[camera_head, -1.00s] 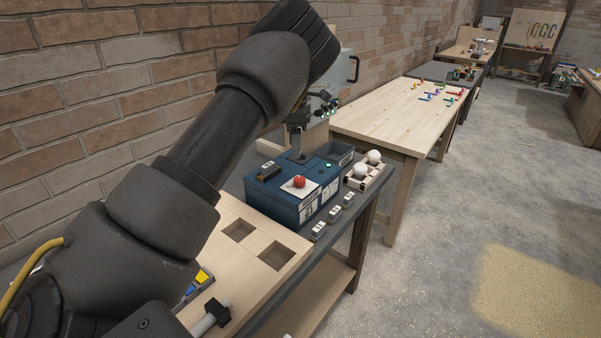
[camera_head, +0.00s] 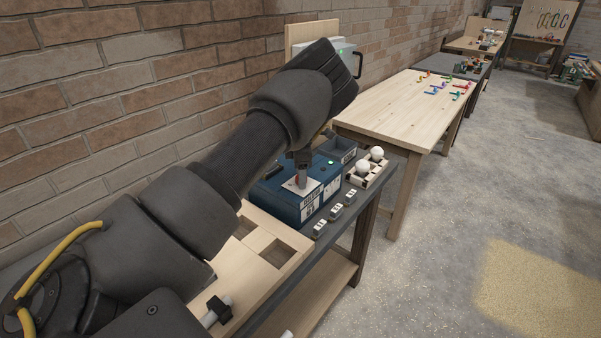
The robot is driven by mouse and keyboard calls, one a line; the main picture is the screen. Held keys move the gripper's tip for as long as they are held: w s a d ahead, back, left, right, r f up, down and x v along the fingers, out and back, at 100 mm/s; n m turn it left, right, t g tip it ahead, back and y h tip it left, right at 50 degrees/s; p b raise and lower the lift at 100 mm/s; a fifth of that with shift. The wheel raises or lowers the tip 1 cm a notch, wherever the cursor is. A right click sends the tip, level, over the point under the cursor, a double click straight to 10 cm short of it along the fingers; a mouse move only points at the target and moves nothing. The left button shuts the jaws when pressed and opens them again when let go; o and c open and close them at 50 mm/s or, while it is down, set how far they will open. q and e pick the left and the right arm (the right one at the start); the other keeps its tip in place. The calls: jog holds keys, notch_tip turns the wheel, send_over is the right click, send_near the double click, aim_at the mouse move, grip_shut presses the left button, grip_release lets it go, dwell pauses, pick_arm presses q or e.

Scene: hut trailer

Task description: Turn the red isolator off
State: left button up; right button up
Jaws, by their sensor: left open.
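The red isolator knob (camera_head: 296,181) sits on a white plate on top of the blue box (camera_head: 284,204). Only a sliver of red shows, because my left gripper (camera_head: 301,181) comes down in front of it. The gripper points down with its fingertips at the knob, and its jaws are open. I cannot tell whether the fingers touch the knob or stand around it. The knob's turn position is hidden. My right gripper is not in view.
A green light (camera_head: 331,162) shows on the box top. Small switch blocks (camera_head: 336,212) line the bench edge. White bulbs (camera_head: 363,167) sit in a wooden holder to the right. A grey cabinet (camera_head: 343,58) stands behind. A wooden board with square recesses (camera_head: 262,262) is in front.

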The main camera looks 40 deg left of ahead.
pick_arm(q)
jog(key=c, duration=1)
jog(key=shift+o, duration=0.2)
